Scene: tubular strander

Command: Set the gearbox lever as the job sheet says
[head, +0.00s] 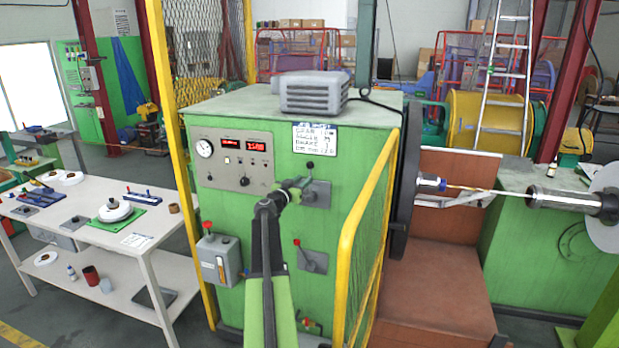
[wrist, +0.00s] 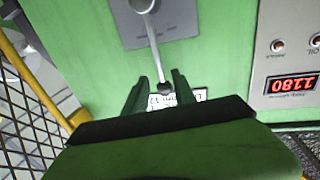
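A grey plate (head: 318,197) on the front of the green cabinet carries a lever with a black knob (head: 310,166), pointing up. My gripper (head: 300,184) is at this lever. In the wrist view, which is upside down, the lever rod (wrist: 153,45) runs from its plate to a dark knob (wrist: 166,91) between the open fingers of my gripper (wrist: 166,80). I see no clear closure on it. The white job sheet (head: 315,137) hangs above the lever; its lines are too small to read surely. Part of a lettered white sheet (wrist: 199,94) shows behind the fingers.
A second lever with a red knob (head: 297,242) sits lower on the cabinet. A panel with a gauge and red displays (head: 233,158) is on the left. A yellow guard rail (head: 362,230) stands close on the right. A grey box with a red-knobbed lever (head: 219,262) is lower left.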

